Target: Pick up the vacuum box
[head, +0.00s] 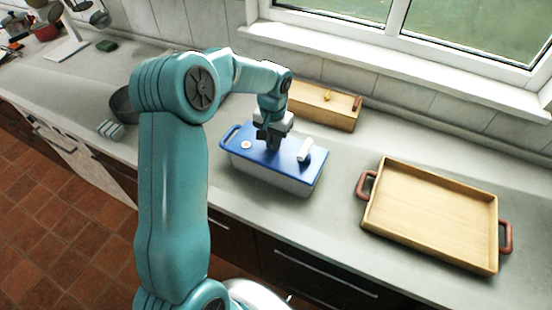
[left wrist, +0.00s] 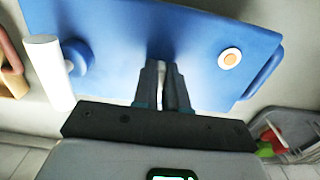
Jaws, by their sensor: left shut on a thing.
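The vacuum box (head: 268,176) has a pale body and a blue lid, with a white round button and a white cylinder on top. It appears level on the counter, though I cannot tell whether its underside touches. My left gripper (head: 268,141) points down onto the middle of the lid and is shut on the box. In the left wrist view the fingers (left wrist: 163,88) are close together at the blue lid (left wrist: 200,45), between the cylinder and the button. The exact gripped part is hidden by the fingers. My right gripper is not in view.
A wooden tray (head: 435,213) with reddish handles lies to the right, with free counter between. A long wooden box (head: 325,106) stands behind the vacuum box, near the wall. A dark round container (head: 122,103) is at the left. The counter's front edge is close by.

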